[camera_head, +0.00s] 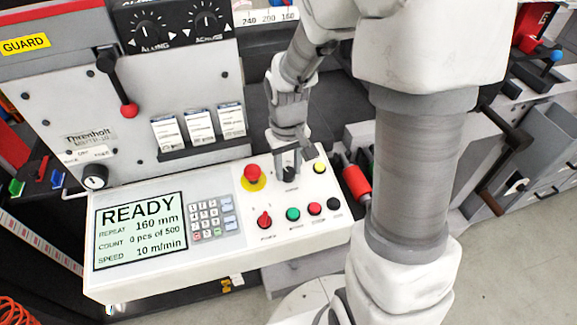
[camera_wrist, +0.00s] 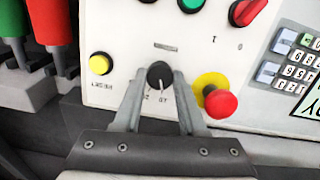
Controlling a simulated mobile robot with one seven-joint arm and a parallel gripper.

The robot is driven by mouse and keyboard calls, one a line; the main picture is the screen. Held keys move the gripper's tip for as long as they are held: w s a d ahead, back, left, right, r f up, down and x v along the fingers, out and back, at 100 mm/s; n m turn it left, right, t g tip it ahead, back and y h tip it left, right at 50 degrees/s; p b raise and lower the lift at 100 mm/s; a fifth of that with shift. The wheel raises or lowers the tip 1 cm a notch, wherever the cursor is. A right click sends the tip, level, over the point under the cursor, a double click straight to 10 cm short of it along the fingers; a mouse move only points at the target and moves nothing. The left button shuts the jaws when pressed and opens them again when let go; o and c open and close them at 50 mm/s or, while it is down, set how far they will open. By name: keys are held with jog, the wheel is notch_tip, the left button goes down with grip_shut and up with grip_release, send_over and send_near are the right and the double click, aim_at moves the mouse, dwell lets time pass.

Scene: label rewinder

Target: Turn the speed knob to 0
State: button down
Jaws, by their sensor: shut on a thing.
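The speed knob (camera_wrist: 159,72) is a small black dial on the white control panel, with a pale pointer line and small scale marks. In the wrist view it sits between the two grey fingers of my gripper (camera_wrist: 160,80), which are shut on it from either side. The marks are partly hidden by the fingers and too small to read fully. In the head view my gripper (camera_head: 290,168) reaches down onto the panel's back edge and mostly hides the knob. The display (camera_head: 139,230) reads READY, with SPEED 10 m/min.
A red emergency stop button (camera_wrist: 220,103) on a yellow ring stands close beside one finger. A red rotary switch (camera_head: 264,220), green button (camera_head: 293,214), red button (camera_head: 315,209) and keypad (camera_head: 211,217) are on the same panel.

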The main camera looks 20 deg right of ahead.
aim_at(283, 185)
jog(key=n, duration=0.3)
jog(key=shift+n, duration=0.3)
jog(key=shift+n+h+p, duration=0.4)
jog(key=shift+n+p, duration=0.05)
jog(key=shift+n, duration=1.45)
jog(key=shift+c, duration=2.3)
grip_release()
notch_tip(283, 185, up, 17)
jog(key=s+a+p, duration=0.1)
jog(key=p, duration=0.1)
jog(key=shift+a+r, duration=0.2)
jog(key=shift+a, duration=0.15)
jog(key=shift+s, duration=0.1)
